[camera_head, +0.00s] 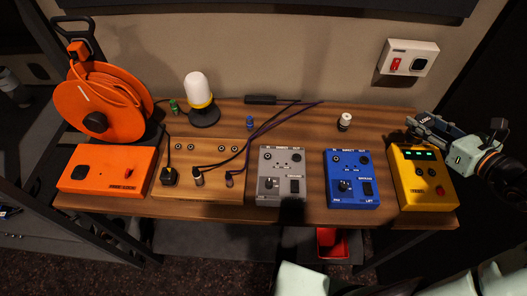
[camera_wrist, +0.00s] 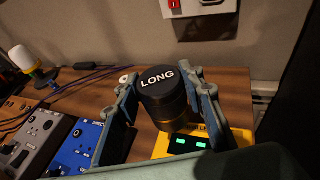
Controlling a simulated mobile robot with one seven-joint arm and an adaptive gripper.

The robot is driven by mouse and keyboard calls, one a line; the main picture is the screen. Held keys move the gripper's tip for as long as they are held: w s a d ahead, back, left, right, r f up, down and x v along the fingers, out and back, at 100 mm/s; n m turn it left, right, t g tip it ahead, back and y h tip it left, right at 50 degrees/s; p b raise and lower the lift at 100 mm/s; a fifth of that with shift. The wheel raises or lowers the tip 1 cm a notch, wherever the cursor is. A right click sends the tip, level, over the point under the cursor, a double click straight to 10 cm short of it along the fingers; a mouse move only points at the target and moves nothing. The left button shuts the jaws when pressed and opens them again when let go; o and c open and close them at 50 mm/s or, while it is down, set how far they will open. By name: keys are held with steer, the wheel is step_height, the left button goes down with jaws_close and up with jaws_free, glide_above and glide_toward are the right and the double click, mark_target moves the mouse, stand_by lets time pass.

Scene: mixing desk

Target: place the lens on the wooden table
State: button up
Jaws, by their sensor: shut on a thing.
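The lens (camera_wrist: 162,92) is a black ribbed cylinder with LONG in white on its top face. My gripper (camera_wrist: 160,85) is shut on it, one finger on each side. In the head view my gripper (camera_head: 428,127) reaches in from the right and holds the lens (camera_head: 426,121) above the table's right end, behind the yellow box. The wooden table (camera_head: 300,116) is a brown plank-top desk; its bare right part also shows in the wrist view (camera_wrist: 234,95). The lens appears raised off the wood, its lower end partly in front of the yellow box in the wrist view.
The yellow box (camera_head: 421,178), blue box (camera_head: 350,180) and grey box (camera_head: 281,175) stand along the front. A small white-topped item (camera_head: 344,122) stands behind the blue box. An orange cable reel (camera_head: 100,103) and white lamp (camera_head: 198,92) are left. The back right wood is mostly clear.

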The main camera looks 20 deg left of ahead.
steer(key=w+d+r+m+t+h+b, duration=0.1)
steer(key=w+d+r+m+t+h, duration=0.15)
steer(key=d, duration=0.25)
steer(key=shift+n+g+y, duration=0.35)
steer(key=shift+g+y, duration=0.1)
steer(key=shift+w+a+f, duration=1.15)
steer(key=shift+a+f, duration=0.85)
steer(key=shift+f, duration=0.05)
steer(key=shift+w+a+f, duration=1.15)
steer(key=shift+a+f, duration=0.9)
steer(key=shift+f, duration=0.05)
steer(key=shift+w+a+f, duration=1.15)
steer(key=shift+a+f, duration=0.85)
steer(key=shift+f, duration=0.05)
steer(key=shift+f, duration=0.15)
steer(key=o, duration=1.4)
steer(key=shift+o, duration=0.2)
